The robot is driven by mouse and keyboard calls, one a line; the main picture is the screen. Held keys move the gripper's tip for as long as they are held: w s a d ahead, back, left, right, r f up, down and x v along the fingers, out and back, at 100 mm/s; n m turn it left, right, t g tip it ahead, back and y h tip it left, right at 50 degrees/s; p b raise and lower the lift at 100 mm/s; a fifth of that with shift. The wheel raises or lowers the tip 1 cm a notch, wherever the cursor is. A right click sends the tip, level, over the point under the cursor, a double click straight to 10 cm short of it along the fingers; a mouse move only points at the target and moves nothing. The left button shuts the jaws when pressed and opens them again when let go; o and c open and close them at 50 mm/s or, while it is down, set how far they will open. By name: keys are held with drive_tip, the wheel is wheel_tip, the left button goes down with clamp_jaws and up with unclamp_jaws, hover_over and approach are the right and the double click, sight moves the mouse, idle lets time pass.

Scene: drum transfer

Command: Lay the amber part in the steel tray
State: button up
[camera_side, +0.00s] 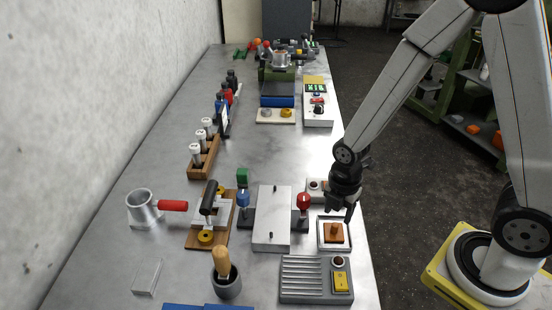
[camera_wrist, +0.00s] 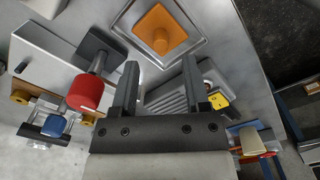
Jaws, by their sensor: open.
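The amber part (camera_side: 334,238) is a square block with a small knob on top. It sits inside the shallow square steel tray (camera_side: 320,236), within its raised rim. In the wrist view the amber part (camera_wrist: 173,27) and the tray (camera_wrist: 124,19) lie just beyond the fingertips. My gripper (camera_side: 339,211) is open and empty, pointing down above the tray's far side in the side view. In the wrist view the fingers of my gripper (camera_wrist: 159,65) are wide apart with nothing between them. A gap between the fingers and the part seems to show; its height is hard to tell.
A red-knobbed post (camera_side: 303,200) and a silver box (camera_side: 271,225) stand left of the tray. A ribbed grey box with a yellow switch (camera_side: 341,281) stands in front. A small grey box (camera_side: 316,187) is behind. The table's right edge is close. The table's middle (camera_side: 270,145) is clear.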

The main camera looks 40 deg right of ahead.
sight(336, 225)
wheel_tip(336, 225, up, 7)
idle(0.6)
drive_tip(key=shift+r, duration=0.1)
idle(0.6)
drive_tip(key=d+m+t, duration=0.1)
drive_tip(key=m, duration=0.5)
drive_tip(key=r+m, duration=0.1)
drive_tip(key=m, duration=0.6)
drive_tip(key=s+d+m+t, duration=0.1)
drive_tip(key=m, duration=0.5)
drive_tip(key=shift+s+d+r+m+t, duration=0.1)
drive_tip(key=shift+d+r+m+t, duration=0.05)
drive_tip(key=shift+d+m+t, duration=0.2)
idle(0.4)
